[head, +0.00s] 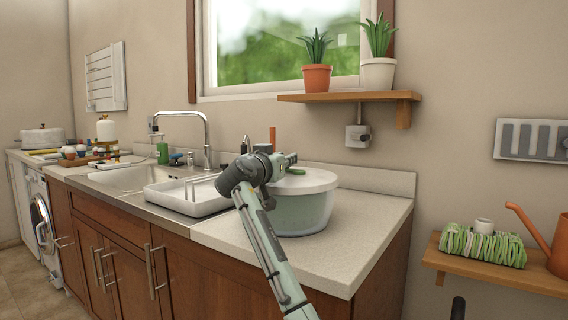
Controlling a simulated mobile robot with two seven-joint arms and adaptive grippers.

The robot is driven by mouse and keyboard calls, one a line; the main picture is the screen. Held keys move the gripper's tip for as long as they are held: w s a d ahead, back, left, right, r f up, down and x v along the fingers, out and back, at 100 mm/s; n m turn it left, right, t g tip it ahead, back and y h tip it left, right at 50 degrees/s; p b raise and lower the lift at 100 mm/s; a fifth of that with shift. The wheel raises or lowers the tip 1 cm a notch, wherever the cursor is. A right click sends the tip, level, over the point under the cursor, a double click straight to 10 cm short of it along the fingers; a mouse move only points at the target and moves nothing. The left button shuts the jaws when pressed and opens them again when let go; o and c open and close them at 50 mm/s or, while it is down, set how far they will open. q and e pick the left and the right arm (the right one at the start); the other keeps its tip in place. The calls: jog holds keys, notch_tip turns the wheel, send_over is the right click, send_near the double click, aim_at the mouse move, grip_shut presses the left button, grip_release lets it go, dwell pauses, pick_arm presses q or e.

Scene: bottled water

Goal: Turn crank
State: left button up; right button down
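A large round bowl (300,212) with a white lid (314,181) stands on the counter. A small green piece (296,171) shows on top of the lid. An upright orange-brown stick (272,137) shows just behind my gripper and may be the crank handle; its base is hidden. My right arm appears to be the one rising from the bottom middle. My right gripper (288,159) is over the left part of the lid, close to the stick. Its fingers are small and partly hidden, so I cannot tell whether they hold anything. My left gripper is not in view.
A white tray (184,198) lies left of the bowl, by the sink (135,177) and faucet (207,135). Bare counter (372,212) lies right of the bowl. A shelf (345,97) with two potted plants hangs above. A watering can (557,245) stands on a lower right shelf.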

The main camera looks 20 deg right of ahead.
jog(key=shift+w+d, duration=0.1)
dwell(0.4)
jog(key=c, duration=1.3)
grip_release()
jog(key=v, duration=1.2)
